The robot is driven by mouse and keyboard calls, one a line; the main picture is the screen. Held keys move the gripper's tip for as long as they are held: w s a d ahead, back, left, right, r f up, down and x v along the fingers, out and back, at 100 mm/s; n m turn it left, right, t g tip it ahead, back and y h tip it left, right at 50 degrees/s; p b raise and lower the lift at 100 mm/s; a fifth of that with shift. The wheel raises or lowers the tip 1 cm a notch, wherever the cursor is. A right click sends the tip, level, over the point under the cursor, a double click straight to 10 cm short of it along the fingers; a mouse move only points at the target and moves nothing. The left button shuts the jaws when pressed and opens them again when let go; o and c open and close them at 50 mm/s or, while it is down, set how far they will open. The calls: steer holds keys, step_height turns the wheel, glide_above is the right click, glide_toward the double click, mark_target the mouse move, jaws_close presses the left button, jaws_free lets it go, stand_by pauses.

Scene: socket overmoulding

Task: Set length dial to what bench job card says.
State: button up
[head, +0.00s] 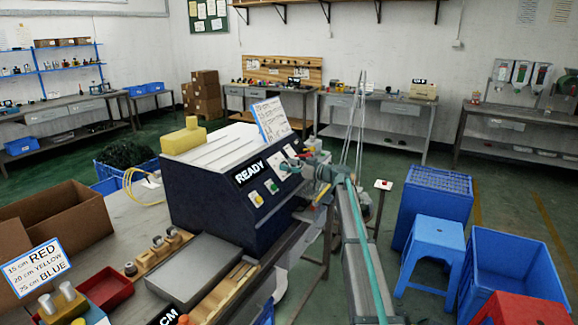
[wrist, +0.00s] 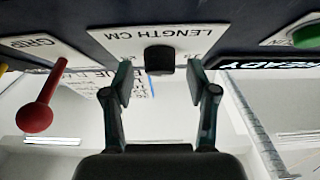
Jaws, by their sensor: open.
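The length dial (wrist: 159,58) is a black knob on a white plate (wrist: 150,41) marked LENGTH CM, upside down in the wrist view. My gripper (wrist: 160,78) is open, with one finger on each side of the knob and slightly short of it; I see gaps at both sides. The dial's setting is not readable. In the head view my gripper (head: 306,163) is at the front panel of the dark blue machine (head: 207,203). A white bench card (head: 38,263) at the lower left reads 15 cm RED, 20 cm YELLOW, 25 cm BLUE.
A red ball-ended lever (wrist: 36,115) marked GRIP stands beside the dial. A green button (wrist: 306,37) and the READY display (wrist: 285,61) are on the other side. Blue stools and crates (head: 436,245) stand on the floor at the right.

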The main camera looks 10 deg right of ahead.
steer(key=shift+c, duration=0.2)
jaws_close()
